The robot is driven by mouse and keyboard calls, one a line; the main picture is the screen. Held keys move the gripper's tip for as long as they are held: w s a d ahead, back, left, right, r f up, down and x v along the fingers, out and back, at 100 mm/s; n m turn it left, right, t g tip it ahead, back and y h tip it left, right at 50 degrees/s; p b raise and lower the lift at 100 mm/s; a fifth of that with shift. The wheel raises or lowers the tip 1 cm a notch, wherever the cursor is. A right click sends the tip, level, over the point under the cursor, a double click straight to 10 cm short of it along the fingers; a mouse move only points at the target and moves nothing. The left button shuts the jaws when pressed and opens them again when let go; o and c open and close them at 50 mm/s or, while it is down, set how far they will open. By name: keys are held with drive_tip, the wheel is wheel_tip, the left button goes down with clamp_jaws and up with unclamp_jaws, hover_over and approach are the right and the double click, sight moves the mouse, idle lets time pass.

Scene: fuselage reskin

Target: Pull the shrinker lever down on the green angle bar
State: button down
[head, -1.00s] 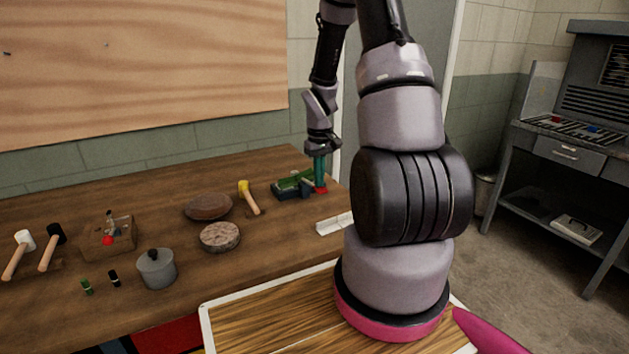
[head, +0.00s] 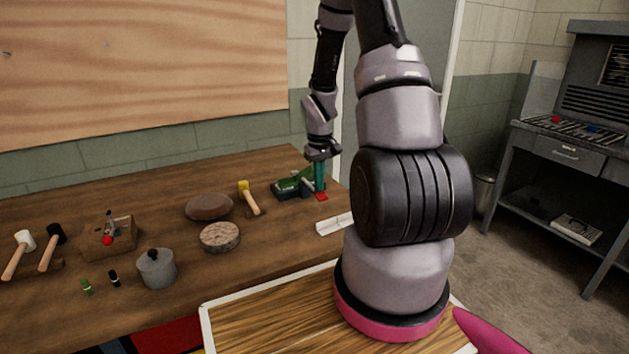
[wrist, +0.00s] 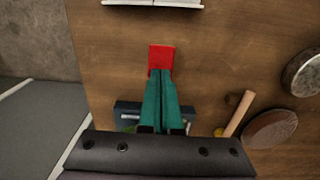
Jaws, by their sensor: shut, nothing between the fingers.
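The shrinker (head: 292,192) is a dark blue-grey device at the far right of the wooden bench. A green piece (head: 296,181), seemingly the angle bar, lies across its top. A red end piece (head: 321,197), apparently the lever's grip, is at its right side, low near the bench top. It also shows in the wrist view (wrist: 161,58). My gripper (head: 320,191) points down with its teal fingers together and empty. Its tips (wrist: 160,76) are at the red piece's edge, but contact cannot be told. The fingers and gripper body hide most of the shrinker in the wrist view.
A pale angle piece (head: 334,224) lies on the bench in front of the shrinker. A yellow-headed mallet (head: 248,197), a brown pad (head: 209,207) and a round wood block (head: 220,237) are to the left. Bare bench lies between them.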

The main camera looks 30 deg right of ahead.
wheel_tip(320, 180, up, 10)
idle(1.0)
idle(0.6)
drive_tip(key=shift+f+m, duration=1.15)
drive_tip(key=shift+m, duration=0.35)
drive_tip(key=shift+f+m, duration=1.15)
drive_tip(key=shift+m, duration=0.35)
